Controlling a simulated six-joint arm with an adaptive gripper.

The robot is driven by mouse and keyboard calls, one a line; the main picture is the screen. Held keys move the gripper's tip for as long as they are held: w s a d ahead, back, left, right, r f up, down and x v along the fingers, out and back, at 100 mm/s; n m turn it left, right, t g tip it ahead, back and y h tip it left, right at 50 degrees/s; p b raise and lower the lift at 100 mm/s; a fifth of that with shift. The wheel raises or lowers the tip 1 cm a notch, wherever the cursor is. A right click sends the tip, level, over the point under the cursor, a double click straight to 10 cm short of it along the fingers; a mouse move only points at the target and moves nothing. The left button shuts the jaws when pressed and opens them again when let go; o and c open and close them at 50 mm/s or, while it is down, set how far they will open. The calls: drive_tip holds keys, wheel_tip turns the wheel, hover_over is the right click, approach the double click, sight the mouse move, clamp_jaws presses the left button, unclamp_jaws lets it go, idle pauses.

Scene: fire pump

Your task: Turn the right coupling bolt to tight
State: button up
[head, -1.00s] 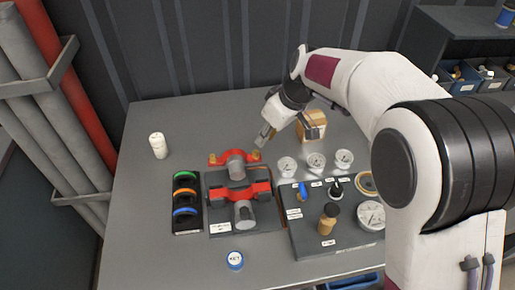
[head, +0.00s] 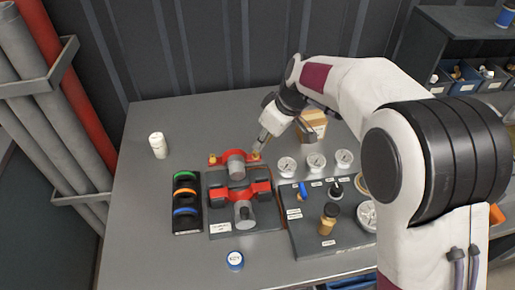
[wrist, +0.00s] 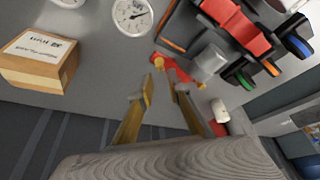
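The red pump coupling (head: 222,159) sits on a dark base plate, with a grey pipe piece in its middle. Its right coupling bolt (head: 255,156) is a brass-yellow head on the right end of the red flange; it also shows in the wrist view (wrist: 159,62). A left bolt (head: 212,158) is on the other end. My gripper (head: 258,149) is just above and behind the right bolt. In the wrist view my two fingers (wrist: 161,88) are apart with nothing between them, and the right bolt lies just beyond their tips. Contact is not visible.
A cardboard box (head: 313,124) stands right of my gripper. Several gauges (head: 316,161) and a dark control panel (head: 310,222) lie to the right. A rack of coloured rings (head: 186,203) is left of the coupling. A white cylinder (head: 158,145) stands farther left on clear table.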

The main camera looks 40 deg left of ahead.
sight(256, 153)
drive_tip(key=shift+x, duration=2.75)
drive_tip(key=shift+c, duration=0.2)
clamp_jaws()
